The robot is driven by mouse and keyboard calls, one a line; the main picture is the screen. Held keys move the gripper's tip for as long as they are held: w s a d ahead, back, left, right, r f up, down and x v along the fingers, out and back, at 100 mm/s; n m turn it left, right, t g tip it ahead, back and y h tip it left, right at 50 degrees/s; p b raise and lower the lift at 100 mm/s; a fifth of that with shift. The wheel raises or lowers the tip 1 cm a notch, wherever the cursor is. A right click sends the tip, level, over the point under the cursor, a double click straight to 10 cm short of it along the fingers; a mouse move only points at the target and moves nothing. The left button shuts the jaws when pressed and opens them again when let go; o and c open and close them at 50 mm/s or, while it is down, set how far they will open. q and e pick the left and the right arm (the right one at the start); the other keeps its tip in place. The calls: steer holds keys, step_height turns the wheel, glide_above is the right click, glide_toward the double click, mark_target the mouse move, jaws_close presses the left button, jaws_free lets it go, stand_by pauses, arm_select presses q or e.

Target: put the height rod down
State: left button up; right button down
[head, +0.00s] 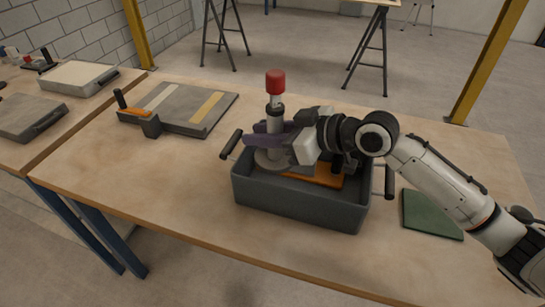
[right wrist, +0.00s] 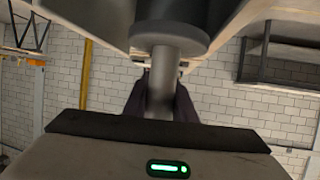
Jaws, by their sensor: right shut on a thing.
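The height rod (head: 276,101) is a grey upright rod with a red cap on top and a round grey base low down. My right gripper (head: 267,134) reaches in from the right, with its purple fingers shut around the rod's shaft below the cap. The rod is over the left part of a dark grey bin (head: 298,207); I cannot tell whether its base touches anything. In the right wrist view the rod's shaft (right wrist: 165,78) runs between the fingers, under a wide grey disc. My left gripper is not in view.
An orange piece (head: 325,176) lies in the bin, partly hidden by my gripper. A green mat (head: 431,214) lies to the right. A grey board (head: 192,108) with strips lies at the back left. The wooden table (head: 150,190) is bare at the front left.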

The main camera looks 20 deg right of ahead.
mark_target(262, 154)
steer(key=shift+s+f, duration=0.1)
steer(key=shift+f, duration=1.15)
step_height(262, 154, down, 3)
steer(key=shift+f, duration=0.1)
steer(key=shift+f+b, duration=0.55)
steer(key=shift+f, duration=0.1)
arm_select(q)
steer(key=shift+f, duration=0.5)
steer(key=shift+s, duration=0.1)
arm_select(e)
steer(key=c, duration=1.5)
jaws_free()
steer(key=shift+o, duration=0.2)
